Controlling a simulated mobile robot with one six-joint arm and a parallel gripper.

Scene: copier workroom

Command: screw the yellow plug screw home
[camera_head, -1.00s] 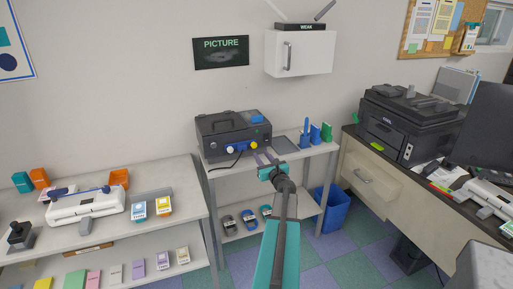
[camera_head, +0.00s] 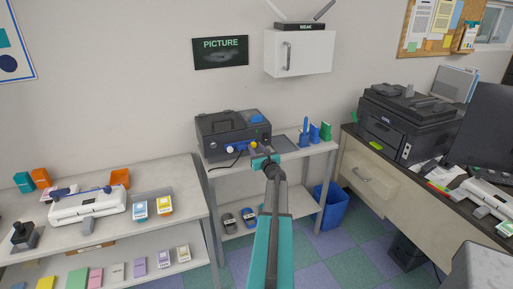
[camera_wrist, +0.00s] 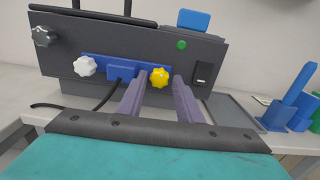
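The yellow plug screw (camera_wrist: 159,77) is a lobed knob at the right end of a blue plug strip (camera_wrist: 122,70) on the front of a dark grey machine (camera_wrist: 130,45). It also shows small in the head view (camera_head: 253,146). A white knob (camera_wrist: 84,67) sits at the strip's left end. My gripper (camera_wrist: 164,82) points at the machine with its two purple fingers apart, one on each side of the yellow screw in the wrist view. I cannot tell whether the fingers touch it. In the head view my gripper (camera_head: 264,157) is just in front of the machine.
A black cable (camera_wrist: 105,97) hangs from the plug. A grey tray (camera_wrist: 232,115) and blue holders (camera_wrist: 291,105) stand to the right on the shelf. A dark knob (camera_wrist: 44,36), a green button (camera_wrist: 181,45) and a black switch (camera_wrist: 203,73) are on the machine's front.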

